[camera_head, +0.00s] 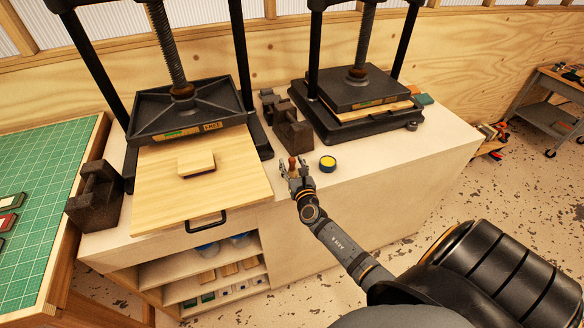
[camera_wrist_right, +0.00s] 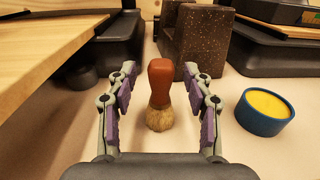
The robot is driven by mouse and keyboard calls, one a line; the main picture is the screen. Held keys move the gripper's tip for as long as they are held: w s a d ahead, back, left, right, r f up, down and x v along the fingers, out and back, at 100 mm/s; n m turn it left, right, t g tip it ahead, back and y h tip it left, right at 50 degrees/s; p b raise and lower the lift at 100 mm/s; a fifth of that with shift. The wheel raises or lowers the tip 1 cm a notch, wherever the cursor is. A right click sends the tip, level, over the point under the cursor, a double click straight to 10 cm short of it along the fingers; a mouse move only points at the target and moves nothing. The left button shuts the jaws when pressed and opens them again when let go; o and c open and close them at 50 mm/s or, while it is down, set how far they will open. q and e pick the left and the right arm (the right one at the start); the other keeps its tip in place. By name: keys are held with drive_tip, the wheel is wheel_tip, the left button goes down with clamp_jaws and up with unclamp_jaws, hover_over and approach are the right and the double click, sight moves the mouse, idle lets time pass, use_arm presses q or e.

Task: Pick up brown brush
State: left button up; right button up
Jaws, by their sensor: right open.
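The brown brush (camera_wrist_right: 160,92) stands in the right wrist view with its reddish-brown handle up and its pale bristles down on the light counter. In the head view its handle (camera_head: 292,163) shows small at the fingertips. My right gripper (camera_wrist_right: 160,88) is open, with one purple-padded finger on each side of the brush. I see gaps between both fingers and the handle. In the head view my right gripper (camera_head: 294,168) reaches over the counter from the lower right. My left gripper is in neither view.
A blue tin with yellow contents (camera_wrist_right: 265,110) sits right of the brush, also in the head view (camera_head: 328,164). A dark speckled block (camera_wrist_right: 203,42) stands behind it. A press with a wooden board (camera_head: 150,205) is to the left, another press (camera_head: 360,88) behind right.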

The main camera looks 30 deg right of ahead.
drive_tip(key=shift+w+d+f, duration=0.1)
drive_tip(key=shift+w+d, duration=0.05)
drive_tip(key=shift+w, duration=0.25)
drive_tip(key=shift+s, duration=0.2)
drive_tip(key=c, duration=0.4)
clamp_jaws()
drive_tip(key=shift+r, duration=0.3)
drive_tip(key=r+p, duration=0.1)
drive_tip(key=r, duration=0.1)
drive_tip(key=s+r+p, duration=0.1)
drive_tip(key=r+p, duration=0.1)
drive_tip(key=r, duration=0.1)
drive_tip(key=shift+a, duration=0.2)
drive_tip(key=s+a+r+p, duration=0.1)
drive_tip(key=s+a+r, duration=0.1)
drive_tip(key=s, duration=0.4)
drive_tip(key=s+a+r, duration=0.2)
drive_tip(key=s+r, duration=0.3)
drive_tip(key=s, duration=0.1)
drive_tip(key=shift+r+p, duration=0.3)
drive_tip(key=shift+p, duration=0.05)
